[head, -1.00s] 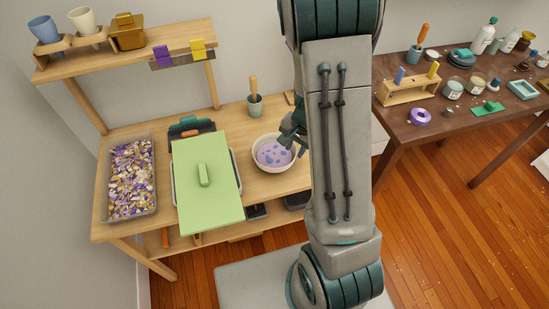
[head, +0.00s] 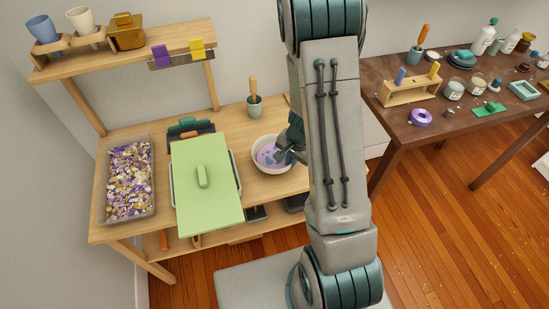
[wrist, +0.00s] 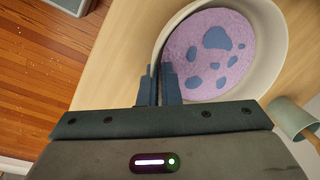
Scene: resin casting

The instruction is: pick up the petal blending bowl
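The petal blending bowl (head: 265,168) is round and cream-white, with a purple mix and blue-grey patches inside. It stands on the wooden bench, right of the green-lidded tray. In the wrist view the bowl (wrist: 276,55) fills the upper right. My gripper (wrist: 160,75) is at its near-left rim there, one dark finger inside the bowl and one outside. The fingers are close together with the bowl's wall between them, so the gripper looks shut on the rim. In the head view my gripper (head: 283,157) is at the bowl's right side, partly hidden by my arm.
The green lid (head: 207,185) covers a tray left of the bowl. A tub of petals (head: 153,190) stands farther left. A grey-green pot (head: 254,109) with a wooden-handled tool is behind the bowl. A shelf (head: 90,60) overhangs the back left. A dark table (head: 398,127) with bottles is at right.

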